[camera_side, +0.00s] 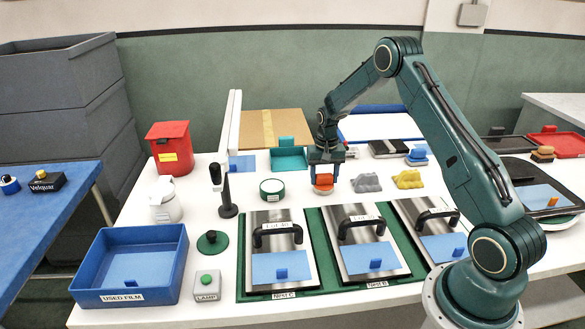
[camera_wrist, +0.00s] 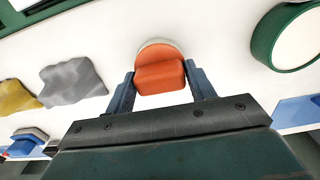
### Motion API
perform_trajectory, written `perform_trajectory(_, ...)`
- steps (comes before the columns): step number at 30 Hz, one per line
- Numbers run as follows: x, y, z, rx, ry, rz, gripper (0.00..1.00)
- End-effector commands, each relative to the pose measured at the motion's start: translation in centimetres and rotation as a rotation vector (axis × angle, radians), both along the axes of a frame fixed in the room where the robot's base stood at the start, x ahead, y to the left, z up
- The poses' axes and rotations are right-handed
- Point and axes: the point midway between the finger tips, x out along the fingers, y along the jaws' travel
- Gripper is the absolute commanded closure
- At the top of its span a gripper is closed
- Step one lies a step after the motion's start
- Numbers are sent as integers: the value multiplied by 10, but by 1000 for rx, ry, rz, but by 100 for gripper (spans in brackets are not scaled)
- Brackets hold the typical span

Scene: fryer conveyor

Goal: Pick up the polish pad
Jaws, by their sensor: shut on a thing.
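The polish pad (camera_side: 323,187) has an orange block-like grip over a round orange and whitish base. My gripper (camera_side: 324,176) points down over the white table near its middle and is shut on the pad's grip. In the wrist view the polish pad (camera_wrist: 159,75) sits between the two fingers of my gripper (camera_wrist: 160,80), one finger at each side of it. The pad is at or very close to the table top; I cannot tell whether it touches. No label shows on it.
A grey lumpy cloth (camera_side: 367,183) and a yellow one (camera_side: 408,179) lie to the right. A green-rimmed round dish (camera_side: 272,189) is to the left. A blue-topped pad (camera_side: 417,156) lies behind right. Steel-lidded nests (camera_side: 366,258) with black handles stand in front.

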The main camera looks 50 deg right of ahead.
Motion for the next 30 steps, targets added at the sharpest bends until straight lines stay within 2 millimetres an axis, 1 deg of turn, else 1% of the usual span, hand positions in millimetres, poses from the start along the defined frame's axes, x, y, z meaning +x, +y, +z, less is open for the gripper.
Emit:
perform_trajectory(5,0,0,5,-1,-2,0,68)
perform_trajectory(8,1,0,13,-1,-2,0,68)
perform_trajectory(14,1,0,39,-2,-4,0,68)
perform_trajectory(20,1,-1,78,-2,-5,0,68)
perform_trajectory(30,1,0,151,-2,-5,0,68)
